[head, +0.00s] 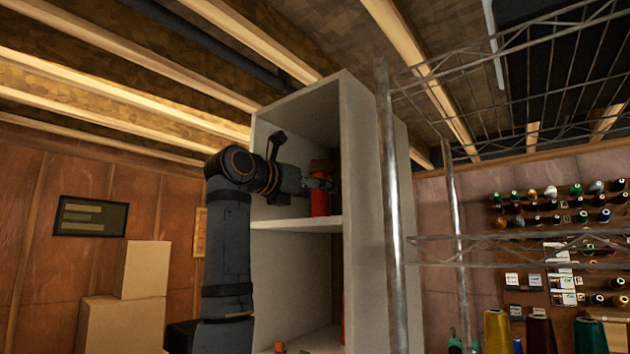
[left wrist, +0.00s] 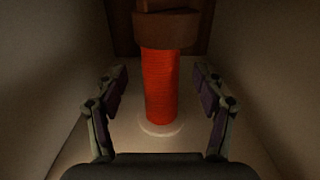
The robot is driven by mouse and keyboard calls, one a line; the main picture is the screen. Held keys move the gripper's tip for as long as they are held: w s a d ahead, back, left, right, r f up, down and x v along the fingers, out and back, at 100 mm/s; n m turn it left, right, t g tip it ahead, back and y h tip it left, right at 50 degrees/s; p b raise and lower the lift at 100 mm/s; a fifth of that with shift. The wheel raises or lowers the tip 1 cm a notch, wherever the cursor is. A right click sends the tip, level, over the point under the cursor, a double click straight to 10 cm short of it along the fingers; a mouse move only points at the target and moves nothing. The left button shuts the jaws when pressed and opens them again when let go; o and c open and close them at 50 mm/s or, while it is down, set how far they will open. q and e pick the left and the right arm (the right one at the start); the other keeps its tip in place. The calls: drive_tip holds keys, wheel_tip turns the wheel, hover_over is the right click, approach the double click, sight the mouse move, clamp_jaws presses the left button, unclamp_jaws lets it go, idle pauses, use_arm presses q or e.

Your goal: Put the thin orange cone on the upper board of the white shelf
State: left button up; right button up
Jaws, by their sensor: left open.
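The white shelf (head: 362,200) stands in the middle of the head view, with its upper board (head: 290,225) at mid height. A thin orange-red cone (head: 320,202) stands upright on that board, partly hidden by the shelf's side wall and my gripper. My left gripper (head: 325,182) reaches into the upper compartment. Its open fingers (left wrist: 160,98) are on either side of the cone, with gaps on both sides. My right gripper is not in view.
A metal wire rack (head: 388,190) stands close at the right of the shelf. Small orange items (head: 279,347) show low in the shelf. Cardboard boxes (head: 143,270) stand at the left. Thread spools (head: 550,192) line the right wall.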

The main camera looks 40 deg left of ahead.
use_arm(q)
wheel_tip(320, 180, up, 10)
drive_tip(key=shift+s+f, duration=0.1)
drive_tip(key=shift+f, duration=0.1)
idle(0.4)
